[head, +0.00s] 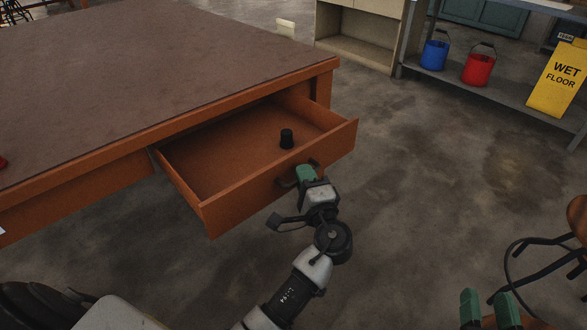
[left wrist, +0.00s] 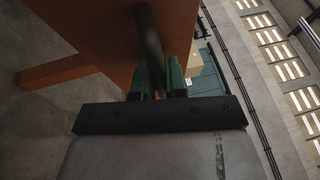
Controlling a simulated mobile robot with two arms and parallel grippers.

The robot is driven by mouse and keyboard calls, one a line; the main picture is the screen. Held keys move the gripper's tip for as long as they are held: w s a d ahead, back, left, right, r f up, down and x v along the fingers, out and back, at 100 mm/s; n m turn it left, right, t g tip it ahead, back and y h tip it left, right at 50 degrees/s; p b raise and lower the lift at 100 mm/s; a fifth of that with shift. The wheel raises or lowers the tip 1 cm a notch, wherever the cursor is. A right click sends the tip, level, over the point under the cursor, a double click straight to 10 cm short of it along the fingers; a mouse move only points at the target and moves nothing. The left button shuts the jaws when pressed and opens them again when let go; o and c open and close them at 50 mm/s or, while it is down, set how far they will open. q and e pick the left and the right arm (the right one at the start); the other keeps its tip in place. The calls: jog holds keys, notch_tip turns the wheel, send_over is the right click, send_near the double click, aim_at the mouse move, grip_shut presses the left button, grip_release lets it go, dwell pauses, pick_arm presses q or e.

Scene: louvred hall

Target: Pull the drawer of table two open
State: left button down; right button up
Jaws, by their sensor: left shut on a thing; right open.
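The table (head: 180,50) has a brown top and an orange-brown wooden frame. My left gripper (head: 304,174) is shut on the dark drawer handle (head: 285,183) at the drawer front. In the left wrist view the green fingers (left wrist: 165,75) close around the dark handle bar (left wrist: 148,40), with the drawer front (left wrist: 110,30) behind it. My right gripper (head: 487,308) is open and empty at the bottom right, apart from the table.
A shelf at the back right holds a blue bucket (head: 435,54) and a red bucket (head: 478,69). A stool (head: 560,240) is at the right edge. The concrete floor before the drawer is clear.

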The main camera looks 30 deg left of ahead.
pick_arm(q)
jog(key=shift+s+d, duration=0.15)
jog(key=shift+d, duration=0.15)
pick_arm(e)
jog(key=shift+r, duration=0.1)
pick_arm(q)
jog(key=c, duration=1.5)
grip_release()
jog(key=shift+o, duration=0.2)
jog(key=v, duration=1)
jog(key=shift+s+d+p, duration=0.25)
jog(key=shift+s+p, duration=0.05)
jog(key=shift+p, duration=0.1)
pick_arm(e)
jog(key=f+g, duration=0.2)
jog(key=shift+s+d+f+h, duration=0.15)
jog(key=shift+d+f+h, duration=0.15)
jog(key=shift+h, duration=0.1)
